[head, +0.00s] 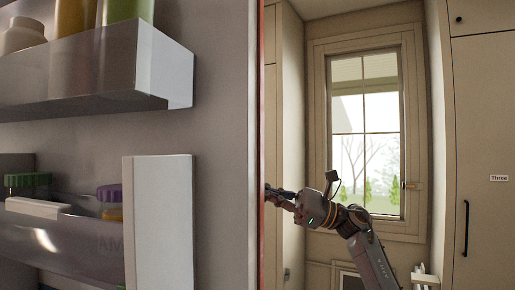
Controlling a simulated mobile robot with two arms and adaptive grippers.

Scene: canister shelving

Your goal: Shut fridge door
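The fridge door (222,130) stands open and fills the left half of the head view, with its inner side facing me. Its shelf bins hold jars and bottles. The door's right edge (261,60) runs top to bottom near the middle of the picture. My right gripper (272,193) reaches in from the lower right, and its fingers come up to this edge at mid-height. The fingertips are partly hidden by the door, so I cannot tell whether they touch it or how far apart they are. My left gripper is not in view.
An upper door bin (160,65) and a lower bin (165,220) stick out from the door. Behind my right arm is a window (366,130). A tall cabinet (485,110) with a dark handle and a label "Three" stands at the right.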

